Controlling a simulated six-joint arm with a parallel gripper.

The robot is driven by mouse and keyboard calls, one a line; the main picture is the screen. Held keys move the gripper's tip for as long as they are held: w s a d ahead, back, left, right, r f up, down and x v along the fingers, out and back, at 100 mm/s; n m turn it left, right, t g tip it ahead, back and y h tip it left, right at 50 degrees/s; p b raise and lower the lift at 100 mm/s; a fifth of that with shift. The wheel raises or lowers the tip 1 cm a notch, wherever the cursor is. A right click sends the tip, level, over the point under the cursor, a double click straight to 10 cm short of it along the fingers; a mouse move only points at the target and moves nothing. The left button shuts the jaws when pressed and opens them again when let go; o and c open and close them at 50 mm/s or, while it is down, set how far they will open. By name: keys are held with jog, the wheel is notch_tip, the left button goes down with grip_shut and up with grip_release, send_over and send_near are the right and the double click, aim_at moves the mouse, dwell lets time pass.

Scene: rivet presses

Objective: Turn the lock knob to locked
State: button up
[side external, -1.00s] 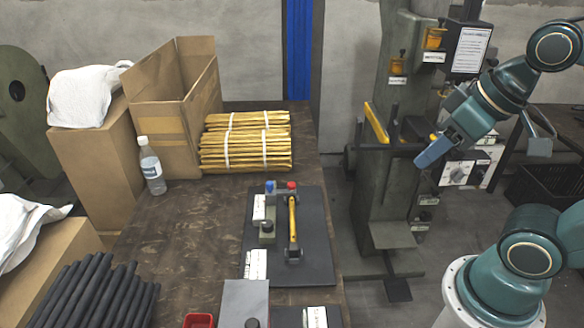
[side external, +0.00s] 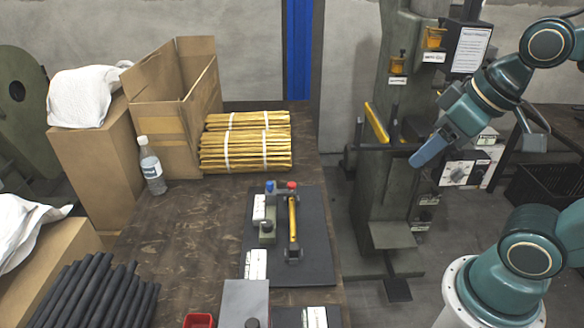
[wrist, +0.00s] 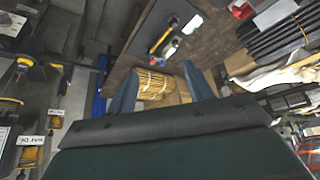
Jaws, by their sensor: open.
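A dark round knob (side external: 458,174) sits on a pale control box on the green press, at right in the side external view. I cannot tell for sure that it is the lock knob, nor read its setting. My gripper (side external: 428,152) hangs in the air up and left of that knob in the picture, apart from it. In the wrist view its two blue fingers (wrist: 161,88) are spread with nothing held between them. The knob cannot be made out in the wrist view.
The press column (side external: 385,195) has a yellow-topped lever (side external: 376,122) beside my gripper. The bench (side external: 190,225) at left holds a fixture plate (side external: 318,262), bundled yellow sticks (side external: 245,150), an open carton (side external: 172,105), a bottle (side external: 151,168) and black rods (side external: 95,295).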

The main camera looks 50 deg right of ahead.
jog(key=w+n+g, duration=0.1)
jog(key=w+n, duration=0.2)
jog(key=w, duration=0.7)
jog(key=n+g+y, duration=0.2)
jog(key=n+y, duration=0.2)
jog(key=n, duration=0.5)
send_over(268, 223)
jog(key=s+d, duration=0.3)
jog(key=d, duration=0.2)
notch_tip(268, 223, down, 24)
jog(key=shift+w+f, duration=0.1)
jog(key=shift+s+x, duration=0.2)
jog(key=shift+x, duration=6.7)
jog(key=c, duration=1)
